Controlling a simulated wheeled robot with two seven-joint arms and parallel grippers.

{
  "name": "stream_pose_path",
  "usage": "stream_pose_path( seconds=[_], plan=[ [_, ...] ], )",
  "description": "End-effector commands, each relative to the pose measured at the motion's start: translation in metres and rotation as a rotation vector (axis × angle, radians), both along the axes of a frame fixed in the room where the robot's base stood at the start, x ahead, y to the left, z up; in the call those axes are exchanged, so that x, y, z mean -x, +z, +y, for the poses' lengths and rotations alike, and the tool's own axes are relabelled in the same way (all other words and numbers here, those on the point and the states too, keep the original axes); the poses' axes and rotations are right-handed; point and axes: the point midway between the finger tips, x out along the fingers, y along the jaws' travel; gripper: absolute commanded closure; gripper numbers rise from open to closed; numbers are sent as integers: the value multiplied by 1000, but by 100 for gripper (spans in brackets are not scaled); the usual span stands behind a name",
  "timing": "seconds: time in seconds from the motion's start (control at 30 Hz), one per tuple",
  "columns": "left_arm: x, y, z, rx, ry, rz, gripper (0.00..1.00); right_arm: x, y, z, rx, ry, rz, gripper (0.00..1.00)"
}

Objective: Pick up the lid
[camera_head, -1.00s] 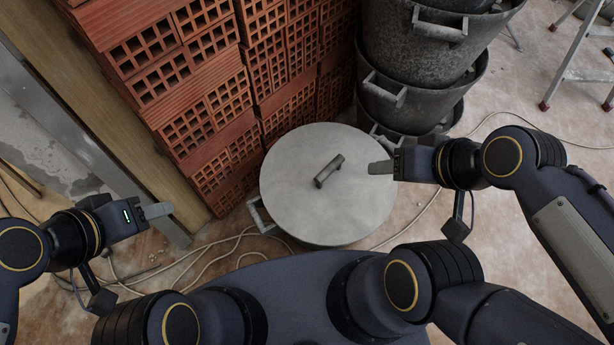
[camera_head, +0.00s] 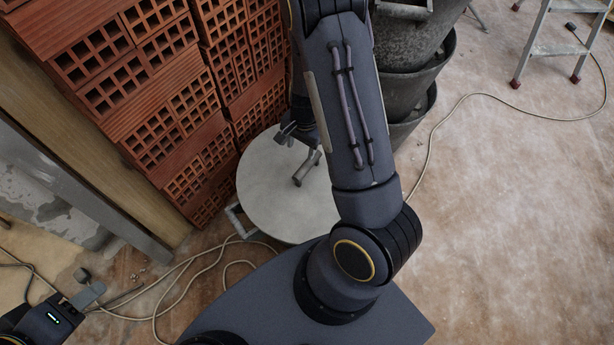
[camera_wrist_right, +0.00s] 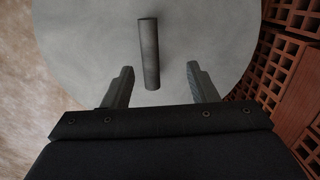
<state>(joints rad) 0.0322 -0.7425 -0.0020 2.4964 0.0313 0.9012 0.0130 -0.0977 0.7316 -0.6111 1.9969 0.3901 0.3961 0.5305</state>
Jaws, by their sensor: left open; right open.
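The lid (camera_head: 270,195) is a round grey disc with a dark bar handle (camera_head: 307,168). It lies on a bucket whose side handle shows at the lower left. My right arm hides the lid's right part. My right gripper (camera_head: 298,135) is over the lid, open and empty. In the right wrist view the lid (camera_wrist_right: 90,45) fills the upper part, and the bar handle (camera_wrist_right: 149,50) points between the two spread fingers, with its near end between them in the picture. The height gap cannot be told. My left gripper (camera_head: 87,287) is open and empty at the lower left, away from the lid.
Stacked red hollow bricks (camera_head: 165,95) stand left of and behind the lid. Dark buckets (camera_head: 415,70) are stacked to the right, behind my arm. A cable (camera_head: 170,285) lies on the floor. A ladder (camera_head: 545,40) stands far right. The floor at right is mostly clear.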

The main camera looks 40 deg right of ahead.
Motion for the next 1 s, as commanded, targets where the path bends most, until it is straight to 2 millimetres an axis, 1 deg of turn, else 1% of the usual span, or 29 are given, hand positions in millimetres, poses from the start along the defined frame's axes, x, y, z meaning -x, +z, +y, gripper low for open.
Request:
stream_pose_path(
  seconds=[0.03,0.2,0.4,0.57,0.7,0.8,0.9,1.0],
  plan=[
    [0,-2,0,0,0,0,53,1,-13,-5,26,-15,21,47],
    [0,-5,0,0,0,0,53,2,-33,-15,69,-44,41,47],
    [0,-14,0,0,0,0,53,3,-56,-16,72,-46,43,47],
    [0,-20,0,0,0,0,53,4,-69,-16,72,-47,43,47],
    [0,-33,0,0,0,0,53,7,-92,-17,70,-47,44,47],
    [0,-37,0,0,0,0,53,6,-105,-16,70,-46,43,47],
    [0,-38,0,0,0,0,53,6,-109,-17,70,-46,42,47],
    [0,-37,0,0,0,0,53,6,-108,-17,71,-45,41,47]
  ],
)
